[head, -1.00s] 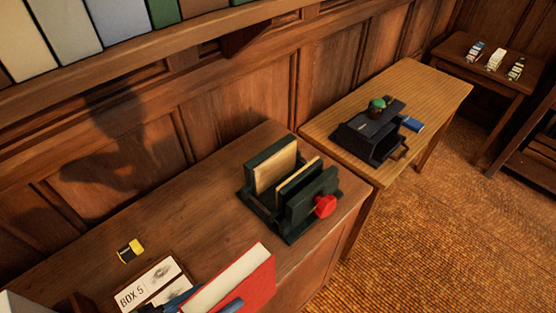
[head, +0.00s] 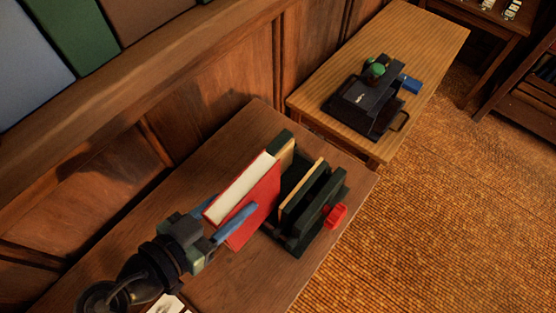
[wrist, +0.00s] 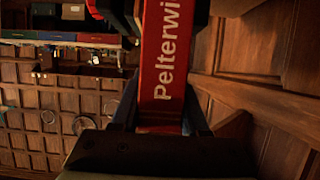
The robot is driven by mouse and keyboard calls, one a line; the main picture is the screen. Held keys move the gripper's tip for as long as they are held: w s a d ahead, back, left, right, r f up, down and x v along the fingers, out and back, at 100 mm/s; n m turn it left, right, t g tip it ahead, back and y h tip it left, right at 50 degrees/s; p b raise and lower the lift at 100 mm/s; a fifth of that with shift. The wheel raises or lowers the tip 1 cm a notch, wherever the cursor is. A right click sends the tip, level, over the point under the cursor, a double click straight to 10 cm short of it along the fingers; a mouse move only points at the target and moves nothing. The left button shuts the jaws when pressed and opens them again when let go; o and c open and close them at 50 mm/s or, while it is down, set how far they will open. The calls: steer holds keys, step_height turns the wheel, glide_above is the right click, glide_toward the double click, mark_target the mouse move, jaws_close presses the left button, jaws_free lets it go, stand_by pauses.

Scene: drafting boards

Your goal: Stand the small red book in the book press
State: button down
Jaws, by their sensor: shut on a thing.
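The small red book (head: 258,200) is held upright, its pale page edges facing up and left. My gripper (head: 228,217) is shut on it, with blue fingers on its sides. The book press (head: 310,205) is dark green with pale wooden facings and a red knob (head: 335,216). In the head view the book overlaps the press's left part and hides some of it; I cannot tell whether they touch.
The press stands near the right end of a brown wooden table (head: 235,285). Beyond a gap, a lighter table (head: 430,60) carries a black device (head: 365,103) with a green knob and a blue item. A panelled wall runs behind.

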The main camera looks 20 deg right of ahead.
steer(key=shift+w+r+p+x, duration=0.15)
steer(key=shift+p+x, duration=0.65)
steer(key=shift+x, duration=1.25)
steer(key=shift+r+p+x, duration=0.25)
steer(key=shift+p+x, duration=0.5)
steer(key=shift+x, duration=1.3)
steer(key=shift+w+r+p+x, duration=0.2)
steer(key=shift+p+x, duration=0.6)
steer(key=shift+x, duration=1.2)
steer(key=shift+s+d+f, duration=0.1)
steer(key=shift+d+f, duration=0.05)
steer(key=shift+d, duration=0.1)
steer(key=shift+c, duration=2)
jaws_free()
steer(key=shift+s+f, duration=0.1)
steer(key=b, duration=0.3)
glide_toward(275, 168)
steer(key=f, duration=0.1)
steer(key=w+f, duration=0.1)
steer(key=f, duration=0.1)
steer(key=w+f, duration=0.1)
steer(key=f, duration=0.1)
steer(key=shift+w, duration=0.15)
